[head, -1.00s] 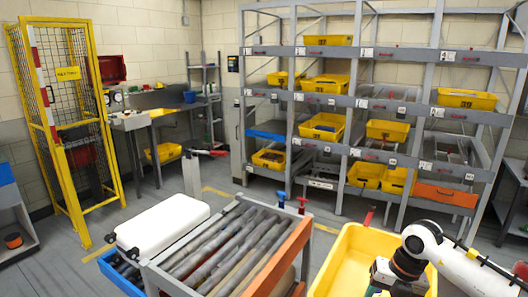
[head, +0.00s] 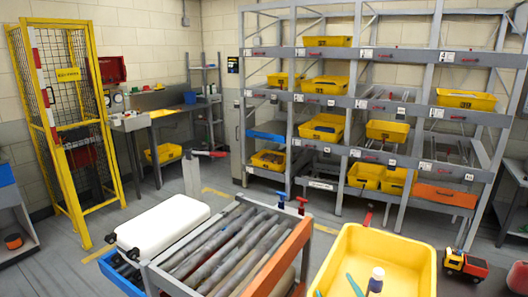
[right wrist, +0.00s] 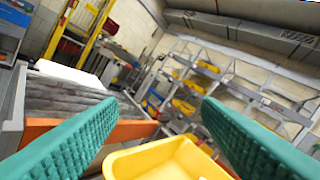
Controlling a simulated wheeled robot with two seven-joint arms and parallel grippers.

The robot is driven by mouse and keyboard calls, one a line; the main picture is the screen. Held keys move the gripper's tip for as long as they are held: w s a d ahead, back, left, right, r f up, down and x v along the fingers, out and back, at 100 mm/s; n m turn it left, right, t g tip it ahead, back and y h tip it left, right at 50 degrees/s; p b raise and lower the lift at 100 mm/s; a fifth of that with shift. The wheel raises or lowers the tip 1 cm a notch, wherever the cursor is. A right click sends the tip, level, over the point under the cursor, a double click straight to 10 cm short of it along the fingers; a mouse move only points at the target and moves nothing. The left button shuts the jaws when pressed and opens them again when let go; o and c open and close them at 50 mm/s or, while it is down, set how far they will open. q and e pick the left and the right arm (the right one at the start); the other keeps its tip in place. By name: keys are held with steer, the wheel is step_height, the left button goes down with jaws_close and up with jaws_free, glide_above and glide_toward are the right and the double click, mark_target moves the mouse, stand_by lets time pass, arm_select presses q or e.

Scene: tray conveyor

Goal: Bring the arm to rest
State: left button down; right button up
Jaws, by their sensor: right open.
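My right gripper (head: 336,285) shows only as two teal fingertips at the bottom edge of the head view, in front of the yellow tray (head: 400,243). In the right wrist view its two green ribbed fingers (right wrist: 160,125) stand wide apart with nothing between them. The yellow tray also shows in the wrist view (right wrist: 170,160), low between the fingers. The rest of my right arm is out of the head view. My left gripper is in neither view.
A roller conveyor (head: 235,250) with an orange side rail stands left of the tray, with a white case (head: 160,225) beyond it. A small bottle (head: 376,280) shows inside the tray. A toy truck (head: 465,264) is at right. Shelves with yellow bins (head: 310,125) stand behind.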

steer(key=s+d+f+m+g+h, duration=0.25)
steer(key=s+f+g, duration=0.2)
steer(key=f, duration=0.25)
steer(key=s+d+f+m+g+h, duration=0.2)
steer(key=s+d+f+m+g, duration=0.15)
steer(key=s+f, duration=0.25)
steer(key=s+f+g+y, duration=0.1)
steer(key=s+f+g, duration=0.25)
steer(key=s, duration=0.35)
steer(key=s+f+g+y, duration=0.1)
steer(key=s+f+g, duration=0.25)
steer(key=s, duration=0.45)
step_height(320, 180, down, 26)
steer(key=g+b, duration=0.1)
steer(key=g, duration=0.1)
steer(key=s+d+f+b, duration=0.1)
steer(key=s+d+f, duration=0.1)
steer(key=s+f, duration=1.5)
steer(key=shift+d+f+g+h, duration=0.3)
steer(key=shift+g+h, duration=0.05)
steer(key=shift+g, duration=0.05)
